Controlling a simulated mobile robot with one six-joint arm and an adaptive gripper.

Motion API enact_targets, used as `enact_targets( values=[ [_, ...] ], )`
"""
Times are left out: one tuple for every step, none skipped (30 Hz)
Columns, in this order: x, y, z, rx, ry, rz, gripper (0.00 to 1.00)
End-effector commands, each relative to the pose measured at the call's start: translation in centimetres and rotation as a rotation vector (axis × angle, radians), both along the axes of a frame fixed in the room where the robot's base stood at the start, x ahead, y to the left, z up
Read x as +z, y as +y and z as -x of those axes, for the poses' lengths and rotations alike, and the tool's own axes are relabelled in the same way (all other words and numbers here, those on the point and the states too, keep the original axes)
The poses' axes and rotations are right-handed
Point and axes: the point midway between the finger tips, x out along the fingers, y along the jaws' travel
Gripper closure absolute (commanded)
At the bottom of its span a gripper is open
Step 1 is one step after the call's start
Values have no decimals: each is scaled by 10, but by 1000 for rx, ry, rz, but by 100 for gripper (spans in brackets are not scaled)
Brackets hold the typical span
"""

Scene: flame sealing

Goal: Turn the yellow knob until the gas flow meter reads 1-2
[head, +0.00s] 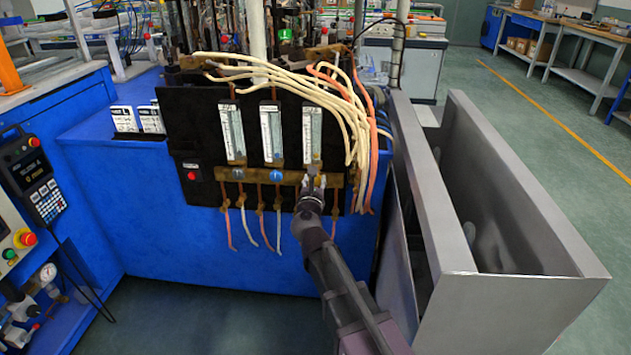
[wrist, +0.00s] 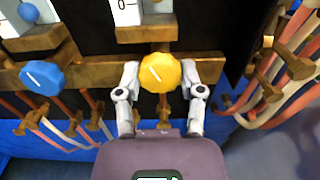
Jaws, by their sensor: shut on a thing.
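The yellow knob (wrist: 160,72) sits on the brass manifold bar (wrist: 100,68) in the wrist view, with a white mark slanting up to the left. My gripper (wrist: 162,85) is shut on the knob, one finger on each side. In the head view my gripper (head: 313,183) reaches the bar under the rightmost flow meter (head: 312,135) and hides the knob. In the wrist view only the bottom of that meter (wrist: 125,10) shows, with a 0 on its scale. I cannot read the meter's level.
A blue knob (wrist: 42,78) is to the left on the same bar. Two more flow meters (head: 232,133) stand left on the black panel. Pale and orange hoses (head: 350,110) hang at the right. A grey metal trough (head: 530,230) stands right of my arm.

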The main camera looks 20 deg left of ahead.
Motion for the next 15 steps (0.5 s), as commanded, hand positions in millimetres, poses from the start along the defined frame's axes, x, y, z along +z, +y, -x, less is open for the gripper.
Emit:
enact_targets(
  values=[
    [0, -1, -1, -5, -1, 4, 97],
    [0, -1, -1, -5, -2, 9, 97],
    [0, -1, -1, -5, -4, 15, 97],
    [0, 0, -1, -5, -5, 21, 97],
    [0, 0, -1, -5, -7, 29, 97],
    [0, 0, -1, -5, -10, 42, 97],
    [0, 0, -1, -5, -13, 52, 97],
    [0, 0, -1, -5, -16, 64, 97],
    [0, 0, -1, -5, -20, 83, 97],
    [0, 0, -1, -5, -24, 98, 97],
    [0, 0, -1, -5, -28, 115, 97],
    [0, 0, -1, -5, -33, 138, 97],
    [0, 0, -1, -5, -38, 156, 97],
    [0, 0, -1, -5, -43, 176, 97],
    [0, 0, -1, -5, -48, 203, 97]
  ],
)
